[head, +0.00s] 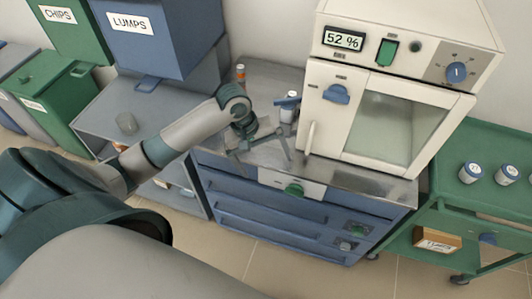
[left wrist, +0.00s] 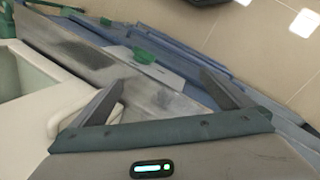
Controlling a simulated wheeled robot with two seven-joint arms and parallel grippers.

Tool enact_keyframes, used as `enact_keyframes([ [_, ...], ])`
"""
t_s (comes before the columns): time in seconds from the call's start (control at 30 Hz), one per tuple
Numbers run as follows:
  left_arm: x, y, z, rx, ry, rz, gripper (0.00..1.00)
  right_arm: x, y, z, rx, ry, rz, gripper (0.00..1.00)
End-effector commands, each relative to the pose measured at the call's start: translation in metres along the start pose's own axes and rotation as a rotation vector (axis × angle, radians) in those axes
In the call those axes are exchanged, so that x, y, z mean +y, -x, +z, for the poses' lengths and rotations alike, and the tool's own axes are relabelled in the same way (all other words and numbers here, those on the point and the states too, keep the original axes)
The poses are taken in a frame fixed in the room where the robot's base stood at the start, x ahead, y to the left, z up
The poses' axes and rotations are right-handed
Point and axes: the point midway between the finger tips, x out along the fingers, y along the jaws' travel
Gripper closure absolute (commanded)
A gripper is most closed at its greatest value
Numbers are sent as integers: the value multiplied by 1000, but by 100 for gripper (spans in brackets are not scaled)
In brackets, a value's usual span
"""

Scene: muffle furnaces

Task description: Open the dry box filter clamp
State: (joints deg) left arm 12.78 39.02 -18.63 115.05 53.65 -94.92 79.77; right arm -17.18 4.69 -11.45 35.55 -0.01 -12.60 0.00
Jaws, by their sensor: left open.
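The white dry box (head: 334,60) stands on the metal bench top with its display reading 52 %. On its left side is a small white filter part with a blue lever (head: 287,102), which seems to be the filter clamp; its exact position is too small to tell. My left gripper (head: 262,153) is open and empty, pointing down over the bench top in front of and left of the clamp, apart from it. In the left wrist view the open left gripper (left wrist: 162,80) shows its fingers wide apart, with no clamp visible between them. My right gripper is not in view.
The dry box door has a blue knob (head: 336,94) and a white handle (head: 311,137) close right of the gripper. An orange-capped bottle (head: 240,74) stands behind the arm. Blue drawers (head: 290,222) lie below. A green cart (head: 488,190) with jars stands right.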

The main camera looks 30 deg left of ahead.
Motion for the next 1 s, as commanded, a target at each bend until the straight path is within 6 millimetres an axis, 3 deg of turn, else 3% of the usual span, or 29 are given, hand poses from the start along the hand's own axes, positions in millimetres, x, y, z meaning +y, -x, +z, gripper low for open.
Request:
enact_keyframes([
  [0.3, -8, -22, 25, 17, -135, 12, 0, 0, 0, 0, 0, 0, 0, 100],
  [0.7, -8, -24, 28, 22, -155, 13, 0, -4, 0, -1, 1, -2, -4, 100],
  [0.77, -8, -24, 28, 22, -155, 13, 12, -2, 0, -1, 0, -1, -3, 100],
  [1.0, -14, -36, 45, 30, -226, 19, 69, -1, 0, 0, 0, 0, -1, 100],
])
